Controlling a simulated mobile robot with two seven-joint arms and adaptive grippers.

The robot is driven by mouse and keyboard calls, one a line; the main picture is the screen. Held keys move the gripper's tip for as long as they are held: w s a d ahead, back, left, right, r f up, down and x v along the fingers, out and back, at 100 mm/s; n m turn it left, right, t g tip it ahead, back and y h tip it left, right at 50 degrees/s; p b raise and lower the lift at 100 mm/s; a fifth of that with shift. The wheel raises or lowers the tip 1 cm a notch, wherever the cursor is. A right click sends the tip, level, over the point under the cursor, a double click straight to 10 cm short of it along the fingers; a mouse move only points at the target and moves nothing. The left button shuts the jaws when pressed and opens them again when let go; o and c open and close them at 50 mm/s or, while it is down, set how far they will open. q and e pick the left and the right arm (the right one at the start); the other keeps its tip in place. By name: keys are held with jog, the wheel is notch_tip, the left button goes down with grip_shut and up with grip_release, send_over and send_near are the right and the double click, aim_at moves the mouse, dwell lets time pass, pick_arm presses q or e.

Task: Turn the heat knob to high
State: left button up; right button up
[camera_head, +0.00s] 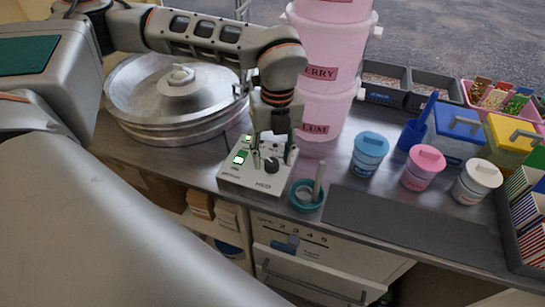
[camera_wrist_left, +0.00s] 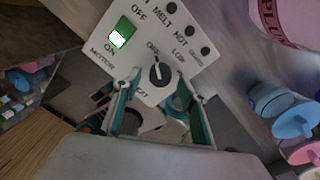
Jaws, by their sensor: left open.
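A white control box (camera_head: 258,175) sits on the metal counter and carries a dark round heat knob (camera_head: 271,165). The knob also shows in the left wrist view (camera_wrist_left: 159,74); its pale pointer mark faces the OFF label, with LOW printed to its right. A lit green switch (camera_head: 240,157) with ON and OFF labels is on the box's left. My left gripper (camera_head: 274,154) is open above the box, its fingers apart around the knob's area. In the left wrist view its fingertips (camera_wrist_left: 160,85) appear on either side of the knob, with no clear contact. My right gripper is not visible.
A round metal machine bowl (camera_head: 170,95) stands left of the box, and pink buckets (camera_head: 325,70) stand behind it. A teal cup (camera_head: 306,195) with a pale stick is close on the right. Lidded jars (camera_head: 369,153) stand farther right. A dark mat (camera_head: 400,222) is clear.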

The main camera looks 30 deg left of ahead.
pick_arm(q)
jog(key=shift+f, duration=0.55)
jog(key=c, duration=1.1)
